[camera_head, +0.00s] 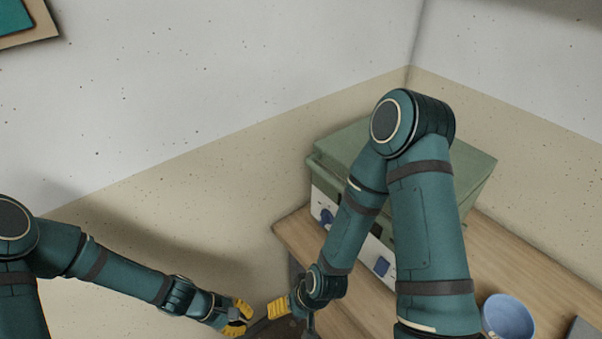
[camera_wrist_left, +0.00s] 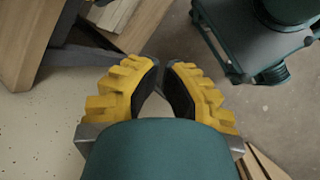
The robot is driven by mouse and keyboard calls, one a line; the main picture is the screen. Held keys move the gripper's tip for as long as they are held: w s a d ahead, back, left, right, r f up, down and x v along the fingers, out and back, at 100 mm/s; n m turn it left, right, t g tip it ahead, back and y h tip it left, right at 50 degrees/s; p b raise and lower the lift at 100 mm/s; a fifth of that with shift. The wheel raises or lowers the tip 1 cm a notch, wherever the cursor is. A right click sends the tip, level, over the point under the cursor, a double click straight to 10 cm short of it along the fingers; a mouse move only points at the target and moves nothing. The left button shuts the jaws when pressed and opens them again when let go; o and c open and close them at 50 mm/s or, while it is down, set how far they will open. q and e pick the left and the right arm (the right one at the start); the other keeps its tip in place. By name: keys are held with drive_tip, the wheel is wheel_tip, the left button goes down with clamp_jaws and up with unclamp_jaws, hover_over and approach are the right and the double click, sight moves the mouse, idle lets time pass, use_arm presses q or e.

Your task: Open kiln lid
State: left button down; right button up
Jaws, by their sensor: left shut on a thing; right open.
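The kiln is a green box with a pale front panel and blue knobs (camera_head: 325,216). Its green lid (camera_head: 345,145) looks shut. My right arm crosses in front and hides much of the kiln. My left gripper (camera_head: 243,312) is low in the head view, left of the table and well away from the kiln. In the left wrist view its yellow fingers (camera_wrist_left: 162,72) are close together; what is between them cannot be made out. My right gripper (camera_head: 283,308) is open near the table's left end, partly hidden and away from the lid.
The kiln stands on a wooden table (camera_head: 505,247) against the corner walls. A blue bowl (camera_head: 508,318) stands at the table's right, with a dark flat thing (camera_head: 582,329) at the edge beyond. A framed panel (camera_head: 25,24) hangs on the left wall.

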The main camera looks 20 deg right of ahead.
use_arm(q)
drive_tip(key=w+d+r+n+t+h+b, duration=0.1)
drive_tip(key=w+d+r+n+t+h, duration=0.3)
drive_tip(key=w+d+r+n+h, duration=0.35)
drive_tip(key=w+d+r+n+t+h+b, duration=0.1)
drive_tip(key=w+d+r+n+t+h, duration=0.4)
drive_tip(key=w+r, duration=0.5)
drive_tip(key=r+x, duration=0.1)
drive_tip(key=x, duration=1.1)
drive_tip(key=shift+w+r+g, duration=0.25)
drive_tip(key=shift+r+g, duration=0.05)
use_arm(e)
drive_tip(key=shift+s+f, duration=0.4)
drive_tip(key=shift+f, duration=0.2)
drive_tip(key=shift+s+f, duration=0.35)
drive_tip(key=shift+f, duration=0.2)
use_arm(q)
drive_tip(key=shift+n+y, duration=0.25)
